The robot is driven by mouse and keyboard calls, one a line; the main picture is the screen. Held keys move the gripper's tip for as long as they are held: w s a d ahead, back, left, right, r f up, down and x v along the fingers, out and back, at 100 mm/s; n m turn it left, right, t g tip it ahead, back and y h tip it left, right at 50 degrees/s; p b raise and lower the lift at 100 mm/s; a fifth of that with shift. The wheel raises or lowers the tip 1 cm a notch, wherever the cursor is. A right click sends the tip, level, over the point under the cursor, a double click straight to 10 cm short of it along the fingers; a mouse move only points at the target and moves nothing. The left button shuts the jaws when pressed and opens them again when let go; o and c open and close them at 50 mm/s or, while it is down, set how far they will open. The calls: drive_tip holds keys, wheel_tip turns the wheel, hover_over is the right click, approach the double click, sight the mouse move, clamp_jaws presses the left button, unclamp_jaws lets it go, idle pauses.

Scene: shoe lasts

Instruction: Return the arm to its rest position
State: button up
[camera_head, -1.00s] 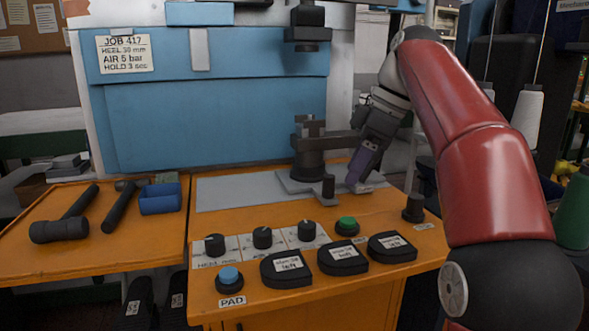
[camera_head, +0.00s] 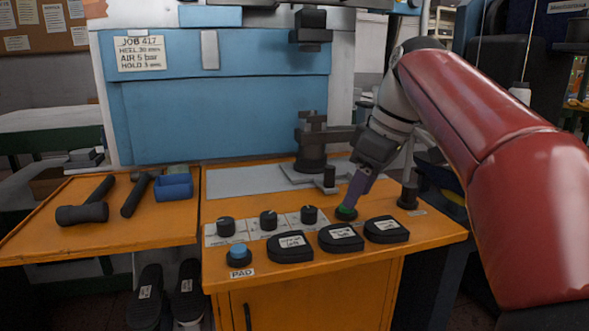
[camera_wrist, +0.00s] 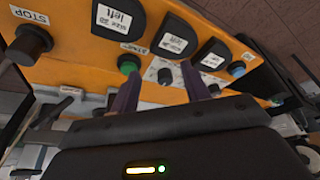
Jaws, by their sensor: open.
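My gripper (camera_head: 356,190) is open and empty, its purple fingers just above or in front of the green button (camera_head: 346,213) on the orange bench in the head view. I cannot tell whether they touch it. In the wrist view the two purple fingers of my gripper (camera_wrist: 158,88) stand apart with nothing between them. The green button (camera_wrist: 129,64) shows beside the left finger there. My red arm reaches in from the right side of the head view.
Black size-labelled pads (camera_head: 341,237) lie along the orange bench's front. A black post clamp (camera_head: 312,145) stands behind my gripper.

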drive_tip(key=s+d+f+m+t+h, duration=0.3)
drive_tip(key=s+f+m, duration=0.8)
drive_tip(key=s+f, duration=0.8)
wheel_tip(320, 180, down, 4)
drive_tip(key=shift+s+d+r, duration=0.25)
drive_tip(key=shift+d, duration=0.4)
